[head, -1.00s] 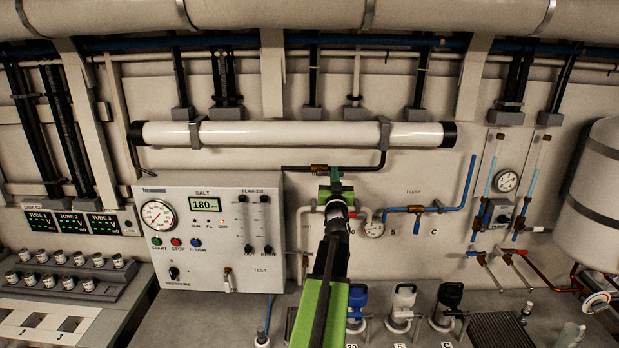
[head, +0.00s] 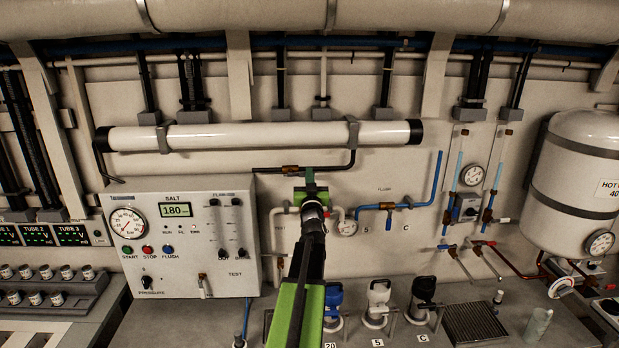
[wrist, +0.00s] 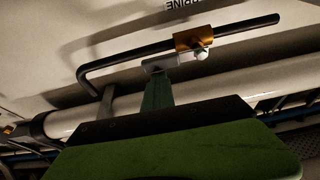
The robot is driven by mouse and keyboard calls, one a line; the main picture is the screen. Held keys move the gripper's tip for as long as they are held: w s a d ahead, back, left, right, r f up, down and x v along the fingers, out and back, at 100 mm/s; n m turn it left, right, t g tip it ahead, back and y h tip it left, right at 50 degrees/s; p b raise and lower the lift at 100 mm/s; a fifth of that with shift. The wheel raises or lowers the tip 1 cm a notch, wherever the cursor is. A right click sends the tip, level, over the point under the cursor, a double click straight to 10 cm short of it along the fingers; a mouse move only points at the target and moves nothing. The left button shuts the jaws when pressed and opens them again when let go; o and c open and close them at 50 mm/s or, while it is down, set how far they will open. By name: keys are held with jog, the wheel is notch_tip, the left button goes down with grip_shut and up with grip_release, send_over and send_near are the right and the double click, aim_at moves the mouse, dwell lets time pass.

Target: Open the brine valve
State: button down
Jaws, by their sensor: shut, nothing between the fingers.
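The brine valve is a brass body (wrist: 193,40) on a black pipe (wrist: 130,58), under an upside-down BRINE label in the wrist view. A pale grey piece, maybe its lever (wrist: 160,62), runs left from a round nut under the body. In the head view the brass valve (head: 290,169) shows just left of my gripper (head: 310,186). My gripper's green finger (wrist: 157,92) is shut and empty. Its tip is at or just below the grey piece; I cannot tell whether they touch. My gripper hides part of the pipework behind it in the head view.
A long white tube (head: 260,137) runs above the valve. The control panel (head: 185,240) stands at the left. A blue pipe with a brass valve (head: 388,206) is at the right. Several bottles, one with a blue top (head: 333,295), stand on the bench below.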

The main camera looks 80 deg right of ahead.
notch_tip(320, 180, up, 5)
jog(key=p, duration=0.5)
jog(key=f+b+v, duration=0.1)
jog(key=b+v, duration=0.3)
jog(key=v, duration=0.6)
jog(key=shift+s, duration=0.1)
